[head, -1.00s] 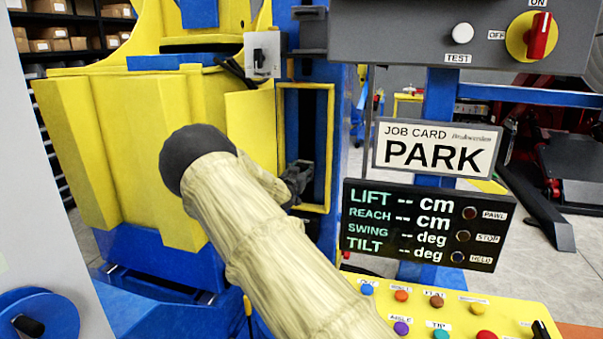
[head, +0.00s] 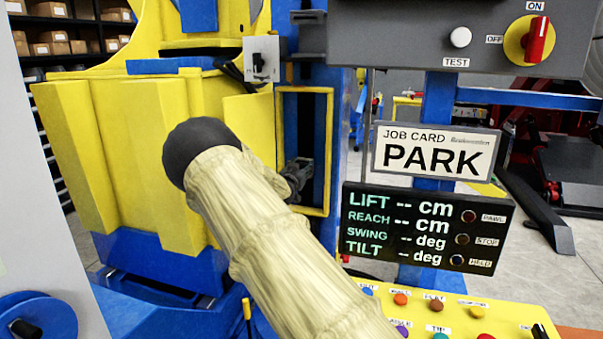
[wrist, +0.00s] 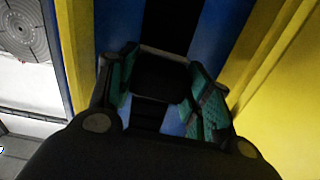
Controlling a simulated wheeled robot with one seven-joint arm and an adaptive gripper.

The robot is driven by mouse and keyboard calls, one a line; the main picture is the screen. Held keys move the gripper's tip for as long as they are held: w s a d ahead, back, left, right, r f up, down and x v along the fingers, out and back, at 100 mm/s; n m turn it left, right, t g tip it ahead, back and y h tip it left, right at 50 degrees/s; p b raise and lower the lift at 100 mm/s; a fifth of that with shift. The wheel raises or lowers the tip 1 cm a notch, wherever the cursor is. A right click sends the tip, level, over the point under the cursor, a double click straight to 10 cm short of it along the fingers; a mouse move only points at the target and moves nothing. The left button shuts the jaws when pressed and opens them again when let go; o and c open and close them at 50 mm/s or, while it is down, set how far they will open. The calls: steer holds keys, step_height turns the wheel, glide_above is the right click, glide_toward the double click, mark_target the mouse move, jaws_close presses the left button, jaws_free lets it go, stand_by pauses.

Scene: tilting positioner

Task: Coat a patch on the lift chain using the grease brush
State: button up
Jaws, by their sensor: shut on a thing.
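My gripper (head: 298,180) is at the yellow-framed opening in the blue column, partly hidden behind my arm's pale sleeve. In the wrist view my gripper (wrist: 166,95) has its green-padded fingers on either side of a dark, blocky thing (wrist: 160,78), which looks like the grease brush; its bristles cannot be made out. A dark vertical strip (wrist: 172,22) between blue sides lies beyond it and seems to be the lift chain; links are not clear. The strip also shows in the head view (head: 307,120). Whether the brush touches it, I cannot tell.
The yellow frame (head: 331,140) borders the opening closely. To the right are the job card reading PARK (head: 436,152), a display with blank readings (head: 425,228) and a button panel (head: 470,318). A grey switch box (head: 460,35) overhangs above. A yellow cabinet (head: 140,150) stands left.

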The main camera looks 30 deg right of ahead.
steer(key=shift+w+r+p, duration=0.1)
steer(key=shift+r+p, duration=1.05)
steer(key=shift+r, duration=3.8)
steer(key=shift+r+p, duration=0.5)
steer(key=shift+r, duration=0.8)
steer(key=shift+f, duration=0.25)
steer(key=shift+f+b, duration=4.1)
steer(key=shift+f, duration=3.1)
steer(key=v, duration=0.6)
